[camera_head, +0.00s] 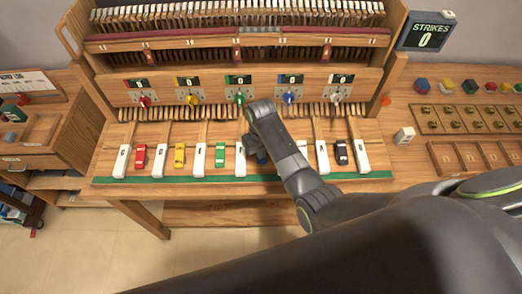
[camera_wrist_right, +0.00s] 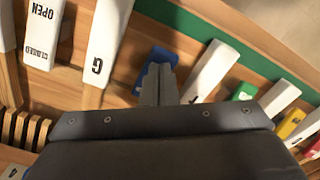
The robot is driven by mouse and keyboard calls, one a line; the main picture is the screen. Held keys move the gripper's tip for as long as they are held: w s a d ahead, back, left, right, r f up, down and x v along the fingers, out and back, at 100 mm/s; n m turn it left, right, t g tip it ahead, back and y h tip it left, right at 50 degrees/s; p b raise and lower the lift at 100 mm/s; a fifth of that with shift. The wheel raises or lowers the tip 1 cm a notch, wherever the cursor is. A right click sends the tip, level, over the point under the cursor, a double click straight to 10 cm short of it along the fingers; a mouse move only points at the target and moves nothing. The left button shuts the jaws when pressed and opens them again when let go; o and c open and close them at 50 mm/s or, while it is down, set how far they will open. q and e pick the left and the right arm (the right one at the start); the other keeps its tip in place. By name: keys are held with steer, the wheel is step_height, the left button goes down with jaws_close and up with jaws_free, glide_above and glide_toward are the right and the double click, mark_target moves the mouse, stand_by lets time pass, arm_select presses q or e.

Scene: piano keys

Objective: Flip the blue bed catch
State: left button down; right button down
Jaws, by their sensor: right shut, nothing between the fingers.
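A small blue block (camera_head: 262,159) sits on the wooden key bed between two white keys, partly hidden by my right arm. It also shows in the right wrist view (camera_wrist_right: 159,54), partly covered by my fingers. My right gripper (camera_wrist_right: 160,72) is shut and empty, its tips over or against the blue block; contact cannot be told. In the head view the gripper is mostly hidden behind its own wrist. A blue knob (camera_head: 289,97) stands on the upright panel under a small display. My left gripper is not in view.
White keys flank the block, one marked G (camera_wrist_right: 99,66). Red (camera_head: 141,156), yellow (camera_head: 179,156), green (camera_head: 221,154) and dark (camera_head: 341,152) blocks sit along the bed. A STRIKES display (camera_head: 427,33) shows 0.

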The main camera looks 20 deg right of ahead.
steer(key=shift+f+b, duration=0.35)
steer(key=shift+f, duration=0.35)
step_height(320, 180, up, 3)
steer(key=p, duration=0.3)
steer(key=shift+f, duration=0.15)
steer(key=shift+r, duration=2.2)
